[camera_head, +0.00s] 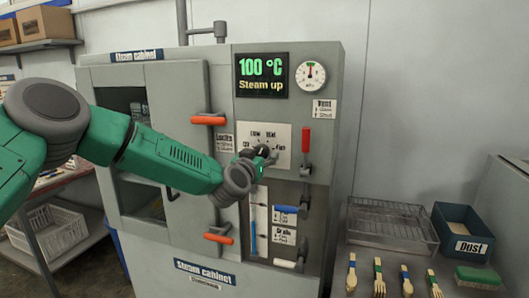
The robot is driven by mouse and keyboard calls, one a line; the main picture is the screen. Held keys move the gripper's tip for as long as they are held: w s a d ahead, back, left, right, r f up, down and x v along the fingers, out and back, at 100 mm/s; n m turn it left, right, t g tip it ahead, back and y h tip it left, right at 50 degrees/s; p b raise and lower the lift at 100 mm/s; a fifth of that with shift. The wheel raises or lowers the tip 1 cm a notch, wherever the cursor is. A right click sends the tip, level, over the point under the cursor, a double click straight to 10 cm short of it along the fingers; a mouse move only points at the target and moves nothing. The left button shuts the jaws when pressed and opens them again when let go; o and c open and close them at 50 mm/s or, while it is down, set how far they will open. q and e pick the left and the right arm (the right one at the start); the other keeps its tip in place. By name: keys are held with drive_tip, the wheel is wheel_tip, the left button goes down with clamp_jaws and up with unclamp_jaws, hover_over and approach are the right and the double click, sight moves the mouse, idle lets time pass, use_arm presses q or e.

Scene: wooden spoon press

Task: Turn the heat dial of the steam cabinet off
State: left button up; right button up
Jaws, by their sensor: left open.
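The grey steam cabinet (330,170) stands in the middle of the head view. Its display (261,75) reads "100 °C" and "Steam up". The heat dial sits on a white scale plate (280,138) below the display; the dial itself is mostly hidden behind my left gripper. My left arm comes in from the left across the cabinet door. My left gripper (268,154) is open, with its fingers at the dial; I cannot tell whether they touch it. My right gripper is not in view.
A red-handled vent lever (306,140) stands just right of the dial. Orange door handles (208,120), a blue-handled lever (287,209) and a white-handled lever (287,264) stick out nearby. At right are a wire rack (391,222), a "Dust" bin (467,222) and wooden cutlery.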

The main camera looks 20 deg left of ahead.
use_arm(q)
drive_tip(key=shift+w+a+f, duration=0.2)
drive_tip(key=shift+w+a, duration=0.35)
drive_tip(key=shift+w, duration=0.05)
drive_tip(key=shift+w+a+f, duration=0.2)
drive_tip(key=shift+w+a, duration=0.3)
drive_tip(key=shift+w, duration=0.05)
drive_tip(key=shift+s+d+r, duration=0.15)
drive_tip(key=shift+d, duration=0.35)
drive_tip(key=shift+d+r, duration=0.1)
drive_tip(key=shift+d, duration=0.3)
drive_tip(key=c, duration=0.3)
drive_tip(key=shift+s+d, duration=0.15)
drive_tip(key=shift+d, duration=0.15)
drive_tip(key=c, duration=0.9)
drive_tip(key=shift+o, duration=0.2)
drive_tip(key=shift+a+f, duration=0.2)
drive_tip(key=shift+a, duration=0.35)
drive_tip(key=shift+d, duration=0.25)
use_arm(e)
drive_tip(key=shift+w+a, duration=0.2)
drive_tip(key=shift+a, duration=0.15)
